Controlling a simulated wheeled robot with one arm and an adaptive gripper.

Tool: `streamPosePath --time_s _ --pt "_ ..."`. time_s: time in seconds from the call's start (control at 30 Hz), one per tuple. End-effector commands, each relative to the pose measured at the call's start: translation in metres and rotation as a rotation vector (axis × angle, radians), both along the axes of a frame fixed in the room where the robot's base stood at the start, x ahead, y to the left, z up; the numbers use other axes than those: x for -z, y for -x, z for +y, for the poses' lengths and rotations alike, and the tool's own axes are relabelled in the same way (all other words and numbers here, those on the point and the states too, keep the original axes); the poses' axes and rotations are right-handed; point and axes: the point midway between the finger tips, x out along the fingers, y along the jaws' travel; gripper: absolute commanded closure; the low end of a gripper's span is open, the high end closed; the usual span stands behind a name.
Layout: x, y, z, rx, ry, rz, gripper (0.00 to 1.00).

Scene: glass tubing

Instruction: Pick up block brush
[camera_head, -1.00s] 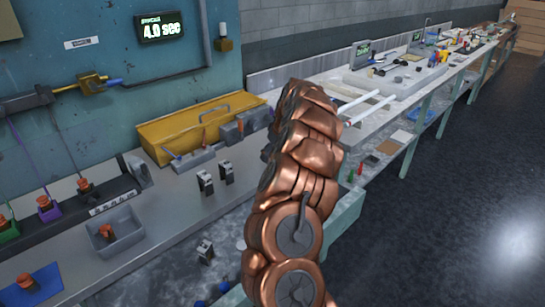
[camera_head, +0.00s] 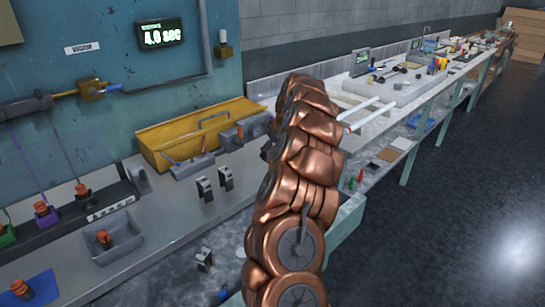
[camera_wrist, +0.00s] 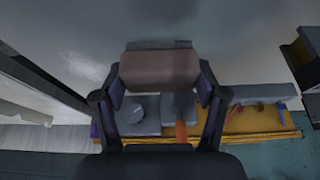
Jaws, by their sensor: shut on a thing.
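In the wrist view a block brush (camera_wrist: 160,72), a dull pinkish-brown block with a dark grey strip along its top, sits between the two dark fingers of my gripper (camera_wrist: 161,82). The fingers touch it at its left and right ends, so the gripper is shut on it. It appears held above the bench, with a grey worktop behind it. In the head view my copper arm reaches over the bench, and the gripper and brush are hidden behind it.
A yellow toolbox (camera_head: 195,138) stands against the blue wall, and it also shows in the wrist view (camera_wrist: 258,122). Small dark clamps (camera_head: 205,188) and a grey tray (camera_head: 112,238) are on the bench. White tubes (camera_head: 368,110) lie to the right. Dark floor is clear at right.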

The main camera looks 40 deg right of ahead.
Motion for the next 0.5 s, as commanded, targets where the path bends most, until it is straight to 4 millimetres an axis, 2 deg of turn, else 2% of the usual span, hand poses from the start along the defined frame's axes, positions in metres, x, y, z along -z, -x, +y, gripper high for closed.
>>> streamPosePath --time_s 0.37,0.5 --pt "-0.001 0.021 0.005 0.001 -0.002 -0.002 0.63" --pt "-0.003 0.035 0.008 0.001 -0.002 -0.003 0.63"
